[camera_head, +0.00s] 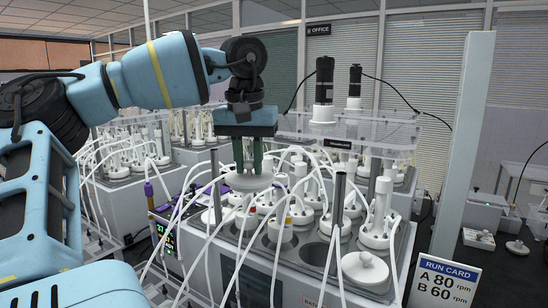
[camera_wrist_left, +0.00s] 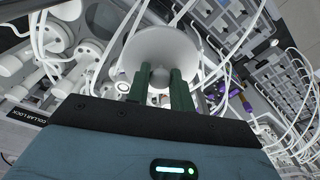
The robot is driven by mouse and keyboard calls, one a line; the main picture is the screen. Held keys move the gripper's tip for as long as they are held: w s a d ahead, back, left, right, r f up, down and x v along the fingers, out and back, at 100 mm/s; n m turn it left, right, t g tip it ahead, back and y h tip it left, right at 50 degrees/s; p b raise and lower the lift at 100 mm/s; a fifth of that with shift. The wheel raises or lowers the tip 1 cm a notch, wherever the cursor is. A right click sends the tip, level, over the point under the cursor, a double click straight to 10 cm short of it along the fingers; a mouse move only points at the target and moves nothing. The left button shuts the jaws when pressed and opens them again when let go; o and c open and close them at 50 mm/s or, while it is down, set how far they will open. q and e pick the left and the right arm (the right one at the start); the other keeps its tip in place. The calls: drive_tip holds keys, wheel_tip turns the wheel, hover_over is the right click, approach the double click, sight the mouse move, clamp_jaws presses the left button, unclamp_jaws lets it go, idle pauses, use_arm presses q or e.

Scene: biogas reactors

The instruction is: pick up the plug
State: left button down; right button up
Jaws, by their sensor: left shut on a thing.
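The plug (camera_head: 248,182) is a round white disc. My left gripper (camera_head: 249,167), pointing down with dark green fingers, is shut on its top and holds it above the left part of the reactor bath. In the left wrist view the disc (camera_wrist_left: 162,45) shows behind the fingertips (camera_wrist_left: 161,78); its small grip part is mostly hidden between them. Whether its underside clears the tubes below cannot be told. My right gripper is not in view.
The reactor bath (camera_head: 318,252) holds several white-capped bottles with looping white tubes close around the plug. A similar white lid (camera_head: 365,269) lies at its front right. A clear shelf (camera_head: 345,128) with two black motors stands behind. A run card (camera_head: 443,283) is at right.

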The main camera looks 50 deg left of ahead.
use_arm(q)
drive_tip(key=s+a, duration=1)
drive_tip(key=s, duration=0.3)
drive_tip(key=shift+s+a, duration=0.2)
drive_tip(key=shift+s, duration=0.05)
drive_tip(key=shift+f, duration=0.15)
